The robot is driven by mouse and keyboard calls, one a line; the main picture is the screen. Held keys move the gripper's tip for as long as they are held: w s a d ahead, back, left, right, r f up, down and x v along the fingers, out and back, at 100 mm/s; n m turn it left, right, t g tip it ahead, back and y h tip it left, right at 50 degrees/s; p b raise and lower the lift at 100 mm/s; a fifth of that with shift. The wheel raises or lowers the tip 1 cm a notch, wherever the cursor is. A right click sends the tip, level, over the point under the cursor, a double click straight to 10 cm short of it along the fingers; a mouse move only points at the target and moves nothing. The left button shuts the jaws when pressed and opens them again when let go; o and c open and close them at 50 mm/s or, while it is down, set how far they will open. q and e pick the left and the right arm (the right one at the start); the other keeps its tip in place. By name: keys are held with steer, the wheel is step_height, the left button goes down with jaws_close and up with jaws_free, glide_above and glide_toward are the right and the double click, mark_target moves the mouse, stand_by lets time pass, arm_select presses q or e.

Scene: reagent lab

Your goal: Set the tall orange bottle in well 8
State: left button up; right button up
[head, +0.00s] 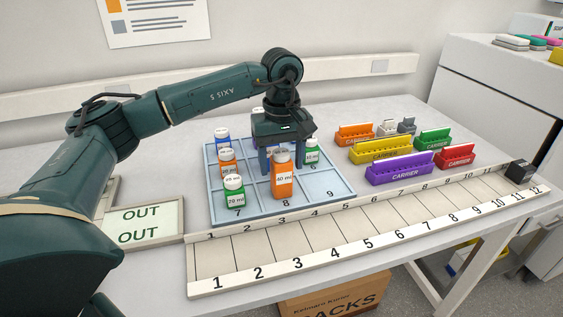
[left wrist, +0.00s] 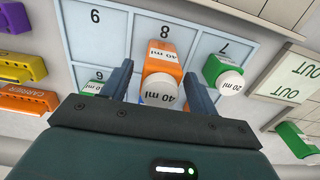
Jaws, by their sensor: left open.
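The tall orange bottle (head: 283,183), with a white cap and a 40 ml label, stands upright in well 8 of the blue tray (head: 322,206), just behind the printed 8. It also shows in the left wrist view (left wrist: 162,64), between the fingers. My left gripper (head: 282,165) is open, pointing down, with one finger on each side of the bottle's upper part. A small gap seems to show beside the bottle in the left wrist view. My right gripper is out of view.
A green bottle (head: 234,195) stands in well 7, with an orange bottle (head: 228,168) and a blue one (head: 222,144) behind it. Another green bottle (head: 312,158) stands right of the gripper. Well 9 is empty. Coloured carriers (head: 400,168) stand right; a numbered strip (head: 330,246) lies in front.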

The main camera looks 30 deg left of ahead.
arm_select(q)
step_height(320, 180, up, 11)
steer(key=shift+r, duration=0.2)
stand_by(0.6)
